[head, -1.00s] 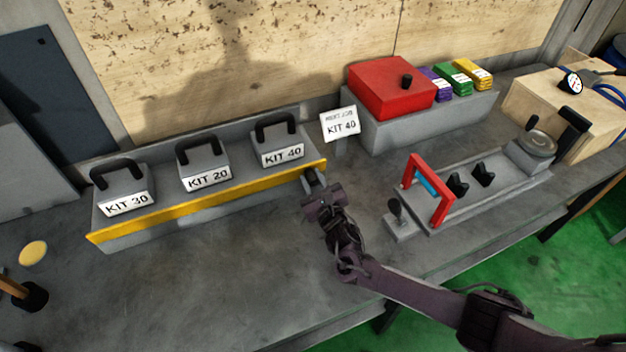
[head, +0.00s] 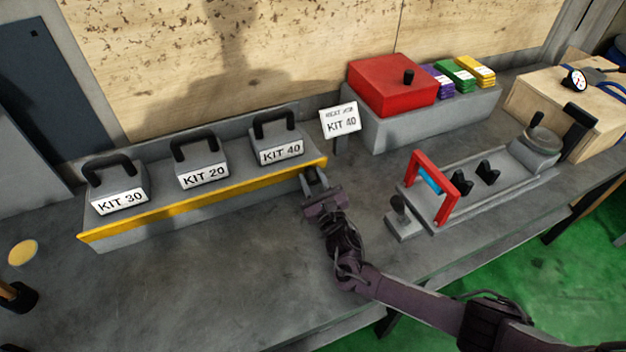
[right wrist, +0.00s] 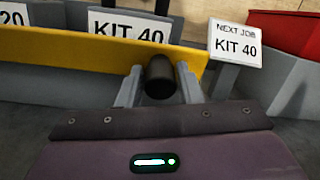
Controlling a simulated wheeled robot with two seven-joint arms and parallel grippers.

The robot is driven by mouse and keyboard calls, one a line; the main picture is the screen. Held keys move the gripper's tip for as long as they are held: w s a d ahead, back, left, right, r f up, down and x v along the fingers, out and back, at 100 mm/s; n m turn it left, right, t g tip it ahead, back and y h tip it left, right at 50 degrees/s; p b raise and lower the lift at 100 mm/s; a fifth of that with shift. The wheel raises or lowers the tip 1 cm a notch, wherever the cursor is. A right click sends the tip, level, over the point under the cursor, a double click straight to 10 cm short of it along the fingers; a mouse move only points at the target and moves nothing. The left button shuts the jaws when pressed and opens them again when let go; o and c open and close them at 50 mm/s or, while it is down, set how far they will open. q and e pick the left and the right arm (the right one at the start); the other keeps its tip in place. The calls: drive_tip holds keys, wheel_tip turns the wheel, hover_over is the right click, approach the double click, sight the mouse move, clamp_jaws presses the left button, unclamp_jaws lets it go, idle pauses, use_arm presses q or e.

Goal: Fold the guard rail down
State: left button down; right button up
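The guard rail is a long yellow bar (head: 205,203) along the front of the grey kit shelf. It stands upright before the kit blocks. The right wrist view also shows the yellow rail (right wrist: 60,50). A dark round knob (right wrist: 160,77) sticks out at the rail's right end. My right gripper (head: 315,182) is at that end, with one finger on each side of the knob. The narrow finger spacing, close to the knob's width, shows it shut on the knob. The knob hides part of the rail. My left gripper is not in view.
Kit blocks labelled KIT 30 (head: 118,198), KIT 20 (head: 203,174) and KIT 40 (head: 280,150) stand behind the rail. A sign (head: 340,119) reads KIT 40. A fixture with a red frame (head: 438,188) stands to the right. The bench before the rail is largely clear.

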drive_tip(key=o, duration=0.3)
drive_tip(key=shift+s, duration=0.1)
drive_tip(key=v, duration=0.7)
drive_tip(key=shift+s+d+f, duration=0.1)
drive_tip(key=shift+s, duration=0.2)
